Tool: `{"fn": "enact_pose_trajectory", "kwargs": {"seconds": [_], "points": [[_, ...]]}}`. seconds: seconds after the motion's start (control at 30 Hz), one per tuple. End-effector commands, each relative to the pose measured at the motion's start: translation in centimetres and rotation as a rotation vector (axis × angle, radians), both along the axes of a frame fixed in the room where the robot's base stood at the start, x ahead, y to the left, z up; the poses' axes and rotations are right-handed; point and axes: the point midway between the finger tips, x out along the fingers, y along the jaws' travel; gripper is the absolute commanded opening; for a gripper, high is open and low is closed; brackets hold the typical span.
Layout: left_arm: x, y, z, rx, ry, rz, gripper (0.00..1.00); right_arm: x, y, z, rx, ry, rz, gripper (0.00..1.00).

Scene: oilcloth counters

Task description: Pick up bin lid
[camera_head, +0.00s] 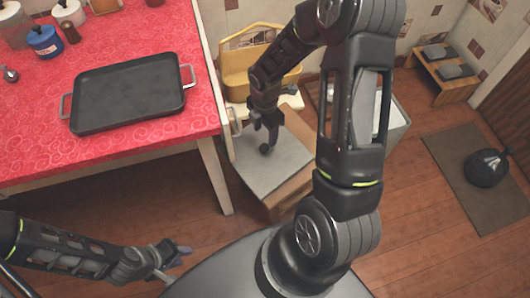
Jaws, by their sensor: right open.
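The bin lid (258,170) is a flat grey square panel with a small dark round knob. It lies on top of a brown box-like bin (288,197) beside the red counter. My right gripper (262,138) points down at the knob, with its open fingers close around or just above it. I cannot tell whether they touch the knob. My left gripper (174,265) is low at the bottom left, away from the lid, with its fingers apart and nothing between them. My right arm hides part of the area right of the bin.
The red counter (120,155) holds a black tray (130,92) and several jars. A yellow caddy (246,68) stands behind the bin. A pale container (398,125) is partly behind my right arm. A black bag (487,168) lies on a mat at the right. Wooden floor is free between.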

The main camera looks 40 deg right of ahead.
Motion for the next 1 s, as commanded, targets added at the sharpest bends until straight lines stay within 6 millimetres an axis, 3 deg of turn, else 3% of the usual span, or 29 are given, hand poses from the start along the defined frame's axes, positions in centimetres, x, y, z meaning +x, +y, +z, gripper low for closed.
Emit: {"fn": "enact_pose_trajectory", "kwargs": {"seconds": [0.17, 0.53, 0.83, 1.0], "points": [[0.0, 0.0, -0.4, 0.000, 0.000, 0.000, 0.30, 0.0, 0.0, -1.9, 0.000, 0.001, -0.001, 0.57], [0.0, 0.0, -0.4, 0.000, 0.000, 0.000, 0.30, 0.0, 0.0, -2.4, 0.000, 0.000, -0.002, 0.57], [0.0, 0.0, -1.0, 0.000, 0.000, 0.000, 0.30, -0.2, 0.0, -6.4, 0.000, 0.002, -0.001, 0.57], [0.0, 0.0, -1.1, 0.000, 0.000, 0.000, 0.30, -0.1, -0.1, -7.3, -0.001, -0.002, -0.002, 0.57]]}}
